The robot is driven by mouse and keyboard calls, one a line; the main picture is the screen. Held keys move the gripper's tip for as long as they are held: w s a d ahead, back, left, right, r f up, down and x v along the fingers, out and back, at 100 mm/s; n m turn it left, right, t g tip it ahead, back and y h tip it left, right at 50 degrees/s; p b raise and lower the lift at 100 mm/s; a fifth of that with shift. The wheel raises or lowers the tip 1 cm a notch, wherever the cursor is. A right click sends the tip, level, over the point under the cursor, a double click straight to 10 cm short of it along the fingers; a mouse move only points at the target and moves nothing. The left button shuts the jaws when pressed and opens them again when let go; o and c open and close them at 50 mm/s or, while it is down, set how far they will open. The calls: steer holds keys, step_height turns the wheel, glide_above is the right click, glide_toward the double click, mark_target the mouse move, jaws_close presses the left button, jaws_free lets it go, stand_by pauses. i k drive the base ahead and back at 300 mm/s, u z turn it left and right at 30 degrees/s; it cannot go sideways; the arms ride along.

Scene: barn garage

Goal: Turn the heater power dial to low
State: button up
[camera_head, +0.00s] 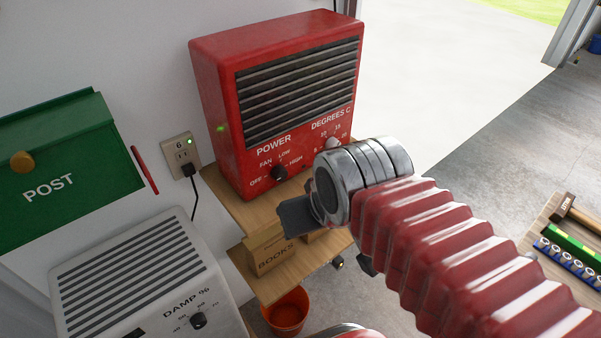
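The red heater (218,110) stands on a wooden shelf against the wall. Nothing is visibly held.
A cardboard box marked BOOKS (270,255) is on the lower shelf. A white dehumidifier (135,275) stands front left, below a green post box (60,170) and a wall socket (181,152). An orange bucket (287,314) is below. Tools lie on a bench (541,222) at right.

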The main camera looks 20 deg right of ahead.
mark_target(279, 173)
steer(key=u, duration=0.05)
steer(key=k, duration=0.5)
steer(key=u, duration=0.65)
steer(key=k, duration=0.85)
steer(key=u, duration=0.05)
steer(key=i, duration=0.75)
steer(key=u, duration=0.35)
